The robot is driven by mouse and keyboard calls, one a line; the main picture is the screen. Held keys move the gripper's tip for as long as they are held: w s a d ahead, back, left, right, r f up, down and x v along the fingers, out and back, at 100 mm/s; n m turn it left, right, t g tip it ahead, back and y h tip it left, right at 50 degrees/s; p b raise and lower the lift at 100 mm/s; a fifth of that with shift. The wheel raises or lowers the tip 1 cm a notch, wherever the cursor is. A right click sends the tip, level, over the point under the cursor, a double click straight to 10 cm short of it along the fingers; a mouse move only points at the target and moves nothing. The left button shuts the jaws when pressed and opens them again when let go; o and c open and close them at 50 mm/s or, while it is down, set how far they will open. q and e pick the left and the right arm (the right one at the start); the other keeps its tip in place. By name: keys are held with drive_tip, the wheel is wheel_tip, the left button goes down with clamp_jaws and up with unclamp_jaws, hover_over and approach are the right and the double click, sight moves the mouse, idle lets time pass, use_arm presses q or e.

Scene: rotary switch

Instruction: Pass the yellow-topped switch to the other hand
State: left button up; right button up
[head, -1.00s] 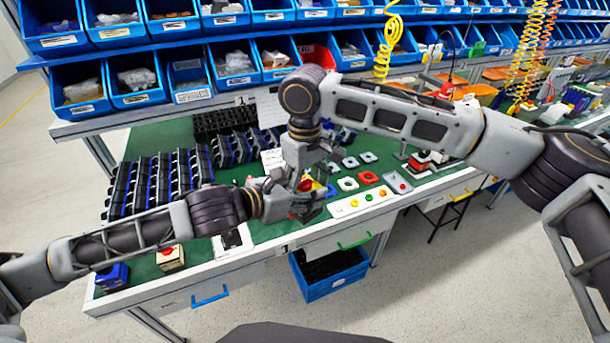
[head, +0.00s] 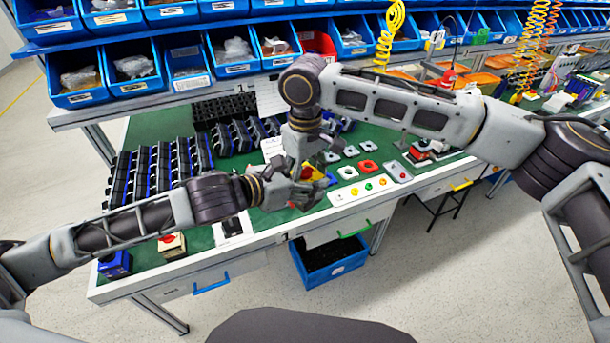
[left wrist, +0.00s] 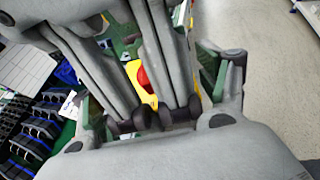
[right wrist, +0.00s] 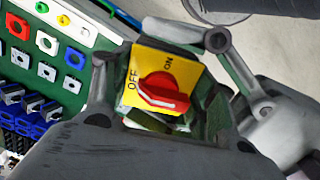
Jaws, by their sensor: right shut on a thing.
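The yellow-topped switch shows in the right wrist view as a yellow plate (right wrist: 182,70) marked ON and OFF, with a red knob (right wrist: 163,93). My right gripper (right wrist: 163,85) is shut on it; in the head view this gripper (head: 303,158) points down above the bench. My left gripper (head: 300,188) comes in from the left, close beside and below the right one. In the left wrist view its fingers (left wrist: 160,85) stand apart, with grey links and part of the yellow switch (left wrist: 137,75) between them. I cannot tell whether they touch the switch. The switch's lower body is mostly hidden.
The green bench (head: 260,225) has racks of dark blue and black modules (head: 165,170) at left and a white button panel (head: 362,190) at right. Boxed switches (head: 172,245) stand near the front edge. Blue bins (head: 133,65) line the back. Free floor lies in front.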

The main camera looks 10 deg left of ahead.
idle(0.3)
